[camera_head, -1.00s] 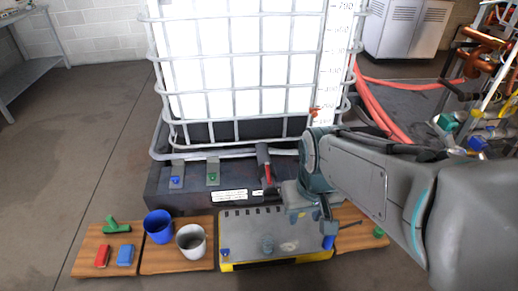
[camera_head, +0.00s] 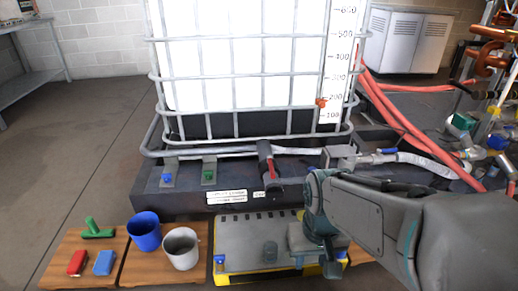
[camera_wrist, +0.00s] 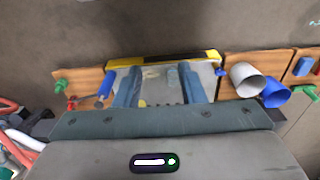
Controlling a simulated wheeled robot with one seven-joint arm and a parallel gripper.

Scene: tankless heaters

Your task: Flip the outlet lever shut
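The outlet lever (camera_head: 271,168) is a small red handle on the dark outlet pipe (camera_head: 264,151) at the front of the white caged tank (camera_head: 240,75). In the head view it points down and toward me along the pipe. My gripper (camera_wrist: 158,85) has its two fingers apart with nothing between them in the wrist view. In the head view my gripper is low and to the right of the lever, over the right side of the grey case, apart from the lever. The arm partly hides the fingers there. The lever does not show clearly in the wrist view.
A grey and yellow case (camera_head: 240,262) lies in front of the tank. Wooden boards (camera_head: 140,262) hold a blue cup (camera_head: 144,232), a white cup (camera_head: 180,248) and small red, blue and green items. Hoses (camera_head: 395,115) lie at the right. Open floor is at the left.

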